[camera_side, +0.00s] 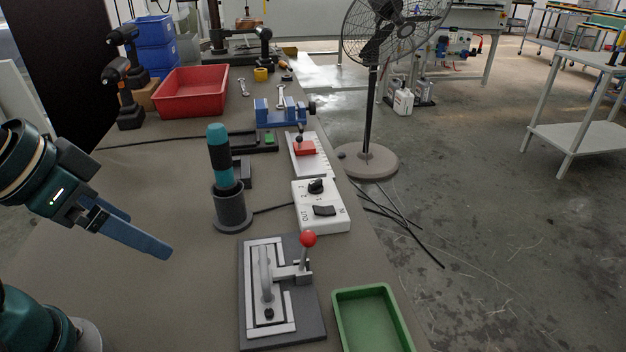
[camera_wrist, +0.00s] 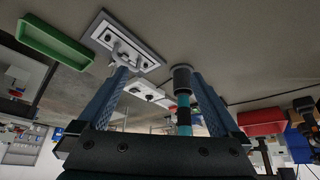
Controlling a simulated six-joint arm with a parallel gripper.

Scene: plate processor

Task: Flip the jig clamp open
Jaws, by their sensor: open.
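The jig (camera_side: 249,318) is a dark grey base with a pale frame, at the front middle of the table in the side view. Its clamp (camera_side: 266,275) has a grey arm lying over the frame and a lever with a red ball knob (camera_side: 308,239) standing up at the right. The jig also shows upside down at the top of the wrist view (camera_wrist: 150,57), partly covered by a finger. My gripper (camera_side: 150,243) is open and empty, in the air to the left of the jig and well apart from it. Its two blue fingers also show in the wrist view (camera_wrist: 160,73).
A teal-handled tool (camera_side: 219,155) stands in a dark holder (camera_side: 232,210) behind the jig. A white switch box (camera_side: 335,219) lies behind it to the right. A green tray (camera_side: 372,322) is right of the jig. A red bin (camera_side: 192,92) is farther back.

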